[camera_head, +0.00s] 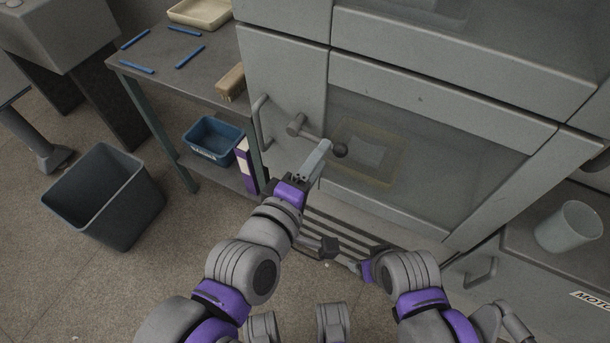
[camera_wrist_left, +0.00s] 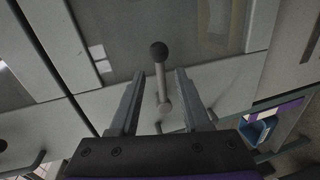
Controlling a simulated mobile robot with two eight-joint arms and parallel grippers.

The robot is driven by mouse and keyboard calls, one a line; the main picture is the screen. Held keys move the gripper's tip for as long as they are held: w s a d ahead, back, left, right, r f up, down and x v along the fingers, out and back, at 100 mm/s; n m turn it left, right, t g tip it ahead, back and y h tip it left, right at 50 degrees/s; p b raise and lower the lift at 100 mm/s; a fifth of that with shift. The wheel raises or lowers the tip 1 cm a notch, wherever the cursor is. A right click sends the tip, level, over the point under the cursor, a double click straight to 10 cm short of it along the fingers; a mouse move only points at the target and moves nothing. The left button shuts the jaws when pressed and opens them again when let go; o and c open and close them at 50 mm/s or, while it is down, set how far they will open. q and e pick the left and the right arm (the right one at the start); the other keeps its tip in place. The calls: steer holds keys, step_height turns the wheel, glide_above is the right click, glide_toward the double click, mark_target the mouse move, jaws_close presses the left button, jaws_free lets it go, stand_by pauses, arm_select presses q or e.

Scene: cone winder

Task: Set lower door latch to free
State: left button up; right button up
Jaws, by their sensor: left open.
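The lower door latch (camera_head: 312,134) is a grey lever with a round pivot at its left and a dark ball knob at its right end. It points right and slightly down across the edge of the lower door (camera_head: 430,150). My left gripper (camera_head: 324,148) is at the lever, near the knob, and covers part of it. In the left wrist view, the latch (camera_wrist_left: 161,82) runs between the two spread fingers of the left gripper (camera_wrist_left: 160,75), with a gap on each side. My right gripper (camera_head: 330,247) is low near the floor grating; its jaws are unclear.
A bar handle (camera_head: 260,122) stands left of the latch. A side table (camera_head: 150,75) holds blue rods, a brush and a tray, with a blue bin (camera_head: 213,138) below. A waste bin (camera_head: 104,195) stands at left. A cup (camera_head: 568,227) is at right.

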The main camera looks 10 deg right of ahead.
arm_select(q)
steer(key=shift+v, duration=2.9)
steer(key=a+f+m+g+y, duration=0.5)
steer(key=a+f, duration=0.6)
steer(key=f, duration=0.5)
steer(key=s+a+f+m+g+y, duration=0.45)
steer(key=s+a+f, duration=0.4)
steer(key=a, duration=0.35)
step_height(320, 180, up, 27)
steer(key=w+d+t+p, duration=0.1)
steer(key=w+t+p, duration=0.1)
steer(key=p, duration=2.1)
steer(key=shift+f+m, duration=0.15)
steer(key=shift+m, duration=0.2)
arm_select(e)
step_height(320, 180, up, 27)
steer(key=w+t, duration=0.1)
steer(key=shift+f, duration=0.2)
arm_select(q)
steer(key=shift+h, duration=0.25)
arm_select(e)
steer(key=shift+s, duration=0.1)
